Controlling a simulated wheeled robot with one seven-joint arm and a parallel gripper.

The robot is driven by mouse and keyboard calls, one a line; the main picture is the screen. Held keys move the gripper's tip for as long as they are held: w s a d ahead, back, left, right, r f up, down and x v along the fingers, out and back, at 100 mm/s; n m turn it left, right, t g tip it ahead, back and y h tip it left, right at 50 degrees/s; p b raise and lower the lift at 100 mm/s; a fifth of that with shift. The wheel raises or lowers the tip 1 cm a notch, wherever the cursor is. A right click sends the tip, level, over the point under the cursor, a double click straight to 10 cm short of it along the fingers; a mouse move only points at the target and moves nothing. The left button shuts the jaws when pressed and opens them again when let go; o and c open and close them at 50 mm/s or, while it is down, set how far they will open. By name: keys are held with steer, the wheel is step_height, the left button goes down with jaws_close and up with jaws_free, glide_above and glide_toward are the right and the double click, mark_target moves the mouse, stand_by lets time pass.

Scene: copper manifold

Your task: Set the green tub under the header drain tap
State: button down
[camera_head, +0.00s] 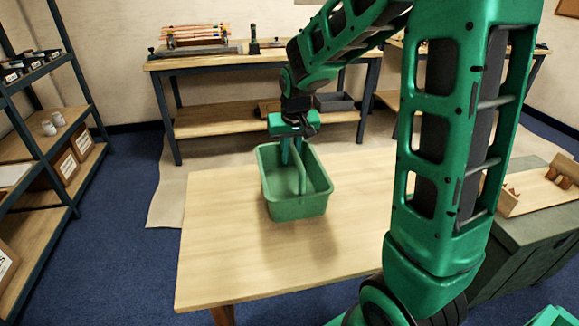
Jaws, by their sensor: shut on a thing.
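The green tub (297,207) is an open two-part container with a divider down its middle. It is over the far left part of the wooden table (225,265), and a shadow shows on the table top beside and in front of it. I cannot tell whether its base touches the table. My gripper (291,160) points down into the tub from above and is shut on the tub's middle divider. The copper header (195,33) seems to be the set of copper-coloured pipes on the back bench. I cannot make out a drain tap on it.
The back bench (210,63) has a lower shelf (215,122) holding a grey bin (333,102). A blue shelf rack (75,120) stands at the left. A green cabinet (535,235) with a wooden tray stands at the right. Blue floor is open at the left.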

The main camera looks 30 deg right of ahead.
steer(key=shift+f, duration=2.15)
steer(key=c, duration=1.7)
jaws_free()
steer(key=shift+c, duration=0.2)
